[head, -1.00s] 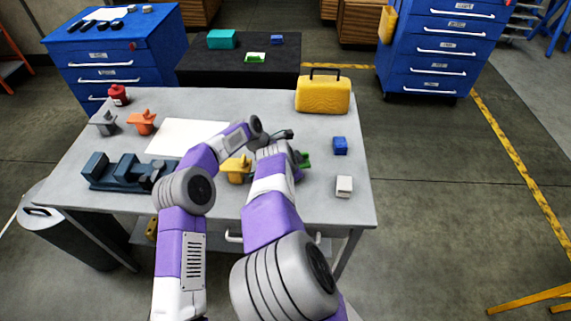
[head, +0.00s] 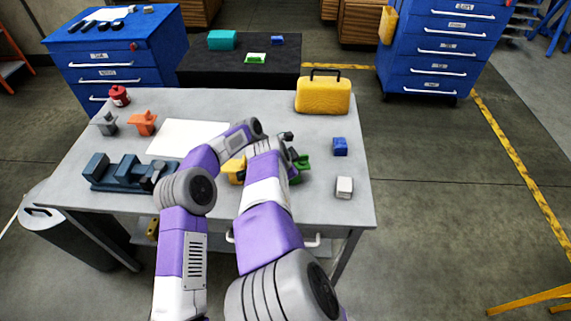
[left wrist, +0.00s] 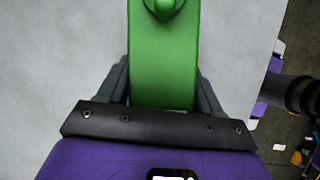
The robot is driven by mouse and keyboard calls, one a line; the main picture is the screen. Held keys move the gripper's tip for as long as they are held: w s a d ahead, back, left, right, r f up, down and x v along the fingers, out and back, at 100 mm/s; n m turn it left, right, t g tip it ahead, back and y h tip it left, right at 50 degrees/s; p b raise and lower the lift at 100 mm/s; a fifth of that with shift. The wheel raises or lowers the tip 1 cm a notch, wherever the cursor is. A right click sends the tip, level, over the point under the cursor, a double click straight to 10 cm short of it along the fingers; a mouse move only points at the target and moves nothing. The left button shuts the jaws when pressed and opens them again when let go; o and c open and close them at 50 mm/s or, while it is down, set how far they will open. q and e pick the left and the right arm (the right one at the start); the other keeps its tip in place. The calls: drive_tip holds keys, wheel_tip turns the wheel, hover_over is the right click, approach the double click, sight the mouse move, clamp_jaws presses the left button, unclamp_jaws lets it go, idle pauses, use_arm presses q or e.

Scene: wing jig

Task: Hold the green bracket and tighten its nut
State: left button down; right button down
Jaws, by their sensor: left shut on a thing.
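The green bracket (head: 303,168) is on the grey table, partly hidden behind my right forearm in the head view. In the left wrist view the green bracket (left wrist: 163,65) runs up the picture with a rounded green nut-like knob (left wrist: 163,5) at the top edge. My left gripper (left wrist: 160,88) has a finger on each side of it and is shut on it. In the head view the left gripper is hidden behind my right arm. My right gripper is not clear; only a small dark part (head: 287,136) shows beyond the right forearm, and its fingers cannot be made out.
A yellow bracket (head: 236,172) sits just left of my right forearm. A dark blue fixture (head: 128,175), orange bracket (head: 143,123), grey bracket (head: 105,124) and white sheet (head: 185,137) are further left. A blue block (head: 340,147), white block (head: 344,187) and yellow case (head: 323,95) stand right.

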use_arm(q)
drive_tip(key=shift+c, duration=0.5)
unclamp_jaws()
